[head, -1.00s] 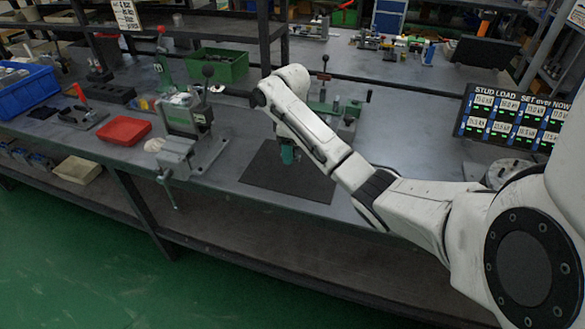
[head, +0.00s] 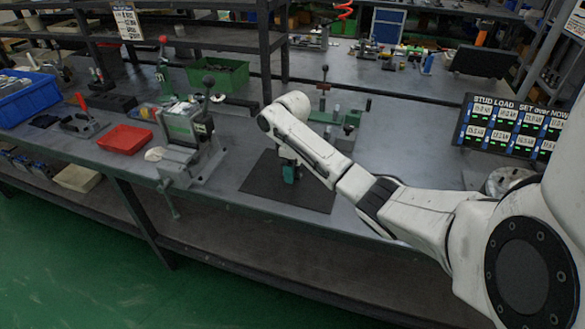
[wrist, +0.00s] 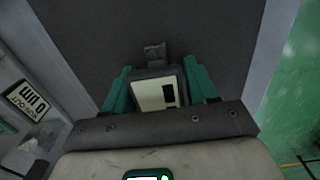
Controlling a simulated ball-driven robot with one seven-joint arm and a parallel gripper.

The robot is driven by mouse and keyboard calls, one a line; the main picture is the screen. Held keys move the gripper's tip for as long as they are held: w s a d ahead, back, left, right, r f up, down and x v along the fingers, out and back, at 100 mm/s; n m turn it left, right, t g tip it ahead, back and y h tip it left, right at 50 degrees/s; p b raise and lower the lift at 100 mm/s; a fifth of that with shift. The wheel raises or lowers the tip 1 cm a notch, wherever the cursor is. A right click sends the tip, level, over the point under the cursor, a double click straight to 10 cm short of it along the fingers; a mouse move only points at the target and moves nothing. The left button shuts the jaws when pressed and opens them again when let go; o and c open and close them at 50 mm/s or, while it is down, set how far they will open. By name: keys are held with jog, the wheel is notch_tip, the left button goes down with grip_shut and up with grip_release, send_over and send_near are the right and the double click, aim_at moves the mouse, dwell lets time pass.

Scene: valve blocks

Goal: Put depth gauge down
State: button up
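My gripper (head: 289,173) is low over a dark grey mat (head: 310,200) on the bench in the head view. In the wrist view, my gripper (wrist: 158,68) has its teal fingers on both sides of the depth gauge (wrist: 150,94). The gauge shows a pale face with a dark window and a dark block at its far end. The fingers appear closed against its sides. The mat fills the background behind it in the wrist view (wrist: 215,35). Whether the gauge touches the mat cannot be told. In the head view, the gauge is hard to make out beneath my arm.
A grey vise-like fixture (head: 188,160) stands left of the mat, with a red tray (head: 125,138) and blue bin (head: 28,95) farther left. A green fixture (head: 345,118) stands behind the mat. A display board (head: 507,125) is at right. Bench space right of the mat is clear.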

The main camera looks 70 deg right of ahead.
jog(key=o, duration=0.3)
jog(key=shift+r, duration=0.1)
notch_tip(320, 180, up, 12)
jog(key=p, duration=0.3)
jog(key=shift+r+p, duration=0.1)
jog(key=shift+p, duration=0.2)
